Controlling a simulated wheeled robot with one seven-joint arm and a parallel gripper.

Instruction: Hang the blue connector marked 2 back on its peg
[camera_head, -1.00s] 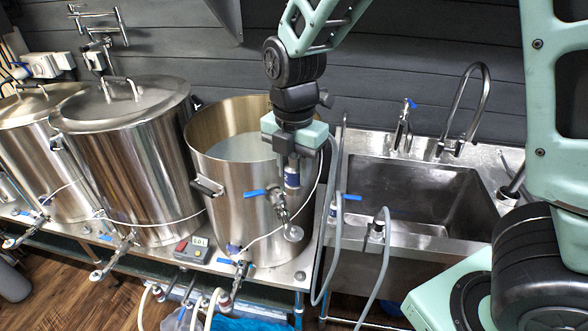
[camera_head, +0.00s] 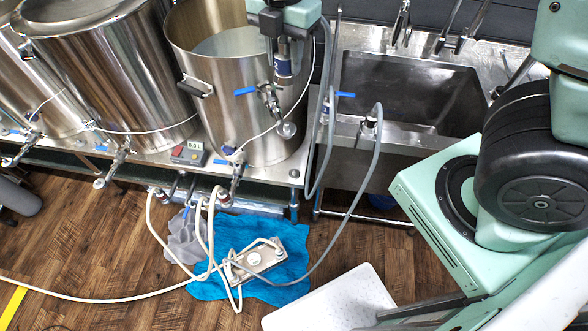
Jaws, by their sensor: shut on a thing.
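My gripper (camera_head: 284,48) points down in front of the right-hand kettle and is shut on a blue-banded connector (camera_head: 283,68) with a white mark that looks like a 2. The fingertips partly hide it. Just below it is a metal valve (camera_head: 268,98) with a blue lever, and a round metal end (camera_head: 287,130); I cannot tell if this touches the connector. I cannot make out an empty peg. To the right, two hose ends stand at the sink's front edge, one by a blue lever (camera_head: 345,95) and one dark fitting (camera_head: 370,121).
The open kettle (camera_head: 215,120) stands close behind my gripper, with lidded kettles to its left. A sink (camera_head: 410,90) lies to the right. A grey hose (camera_head: 347,215) loops down to a plate-like unit (camera_head: 256,258) on a blue cloth (camera_head: 215,287). A white board (camera_head: 335,300) is in front.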

